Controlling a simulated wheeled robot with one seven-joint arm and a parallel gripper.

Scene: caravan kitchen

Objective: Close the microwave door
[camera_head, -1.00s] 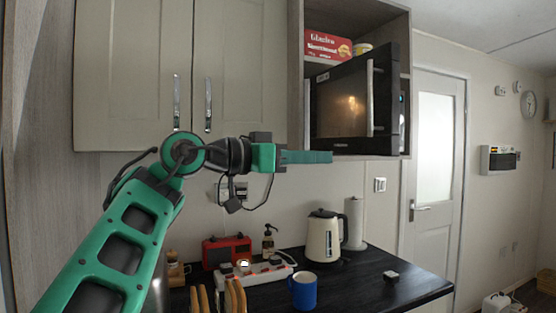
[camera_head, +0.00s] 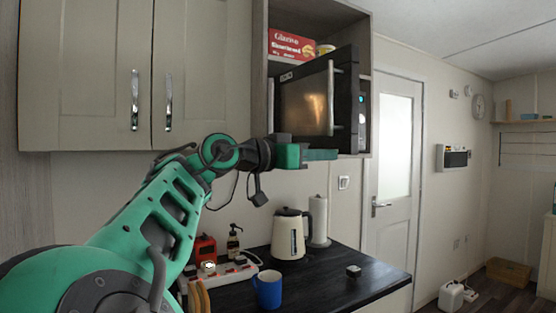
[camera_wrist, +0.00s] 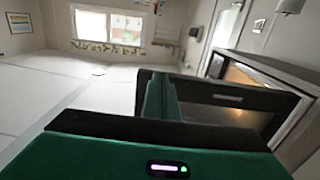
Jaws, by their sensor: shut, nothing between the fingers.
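The microwave (camera_head: 361,112) sits in an open upper cabinet bay. Its dark door (camera_head: 303,105), with a warm glow in the window and a vertical silver handle (camera_head: 331,98), stands ajar, its handle side swung out toward me. My gripper (camera_head: 335,154) is shut and empty, with green fingers pointing right just below the door's lower edge near the handle. I cannot tell whether it touches the door. In the wrist view my fingers (camera_wrist: 162,95) are together, with what looks like the dark door (camera_wrist: 255,100) close on their right and a lit opening behind it.
A red box (camera_head: 291,46) lies on top of the microwave. On the black counter (camera_head: 335,278) below stand a kettle (camera_head: 290,236), a paper roll (camera_head: 318,220), a blue mug (camera_head: 268,290) and a power strip. A white door (camera_head: 394,150) is at right.

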